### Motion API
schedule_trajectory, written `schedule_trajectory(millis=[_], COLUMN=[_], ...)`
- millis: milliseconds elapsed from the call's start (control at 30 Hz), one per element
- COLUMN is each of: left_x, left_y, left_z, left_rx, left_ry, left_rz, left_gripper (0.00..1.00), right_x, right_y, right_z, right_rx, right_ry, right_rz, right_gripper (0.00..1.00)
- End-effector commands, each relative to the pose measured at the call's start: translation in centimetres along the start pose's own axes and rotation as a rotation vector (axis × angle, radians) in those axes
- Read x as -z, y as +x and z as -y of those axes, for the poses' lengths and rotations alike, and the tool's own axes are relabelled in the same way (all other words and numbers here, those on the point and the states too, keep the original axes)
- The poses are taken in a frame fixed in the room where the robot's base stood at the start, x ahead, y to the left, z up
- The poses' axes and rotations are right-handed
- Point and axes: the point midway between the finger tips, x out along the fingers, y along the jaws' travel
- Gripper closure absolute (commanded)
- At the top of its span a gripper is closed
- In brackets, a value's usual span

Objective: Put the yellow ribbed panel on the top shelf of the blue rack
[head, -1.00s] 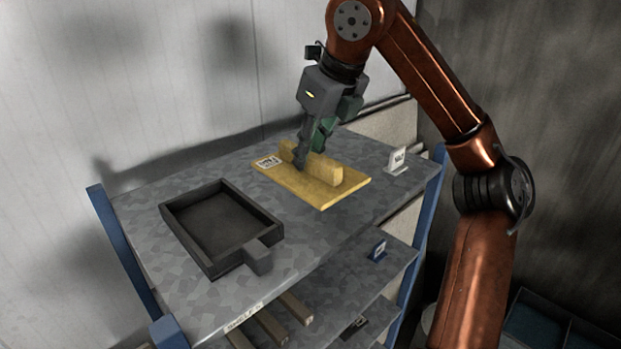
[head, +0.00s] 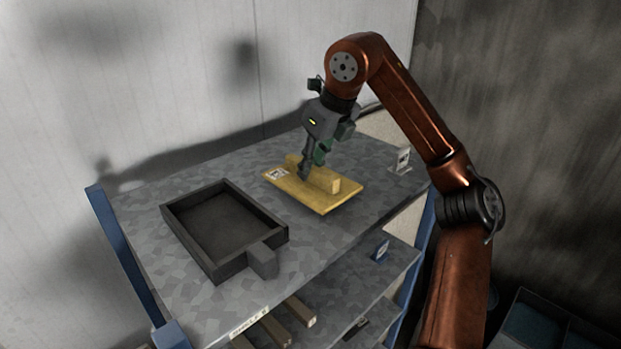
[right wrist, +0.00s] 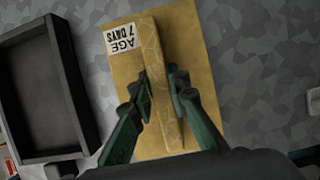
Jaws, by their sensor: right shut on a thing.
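The yellow ribbed panel (head: 335,198) is a flat yellow plate with one raised rib along its middle and a white label at one end. It is at the top shelf (head: 190,290) of the blue rack (head: 121,245), right of a dark tray; I cannot tell whether it rests fully on the surface. My right gripper (head: 312,172) comes down from above and is shut on the rib. In the right wrist view the fingers (right wrist: 160,98) grip both sides of the rib, and the panel's label (right wrist: 121,40) reads "AGE 7 DAYS". My left gripper is not in view.
The dark open tray (head: 227,232) with a handle block stands left of the panel. A small white sign (head: 402,160) stands near the shelf's right edge. Brown bars (head: 288,322) lie on a lower shelf. A pale wall is behind the rack.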

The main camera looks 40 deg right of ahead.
Motion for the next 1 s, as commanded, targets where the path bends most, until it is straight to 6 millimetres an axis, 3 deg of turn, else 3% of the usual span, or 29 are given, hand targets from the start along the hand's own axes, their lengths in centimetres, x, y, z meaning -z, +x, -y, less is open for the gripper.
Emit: schedule_trajectory(millis=[400, 800, 833, 1000], left_x=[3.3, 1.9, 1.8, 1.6], left_y=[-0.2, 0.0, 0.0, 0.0], left_z=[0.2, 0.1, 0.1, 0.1], left_rx=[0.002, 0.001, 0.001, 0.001], left_ry=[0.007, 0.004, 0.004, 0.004], left_rz=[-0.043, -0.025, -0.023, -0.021], left_gripper=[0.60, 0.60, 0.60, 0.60], right_x=[1.1, 1.2, 1.3, 1.3], right_y=[2.5, 2.8, 2.9, 2.9], right_z=[0.0, 0.0, 0.0, 0.0], right_rx=[-0.002, -0.001, 0.000, -0.001], right_ry=[0.000, 0.001, 0.001, 0.000], right_rz=[0.003, 0.003, -0.001, -0.001], right_gripper=[1.00, 1.00, 0.84, 0.72])
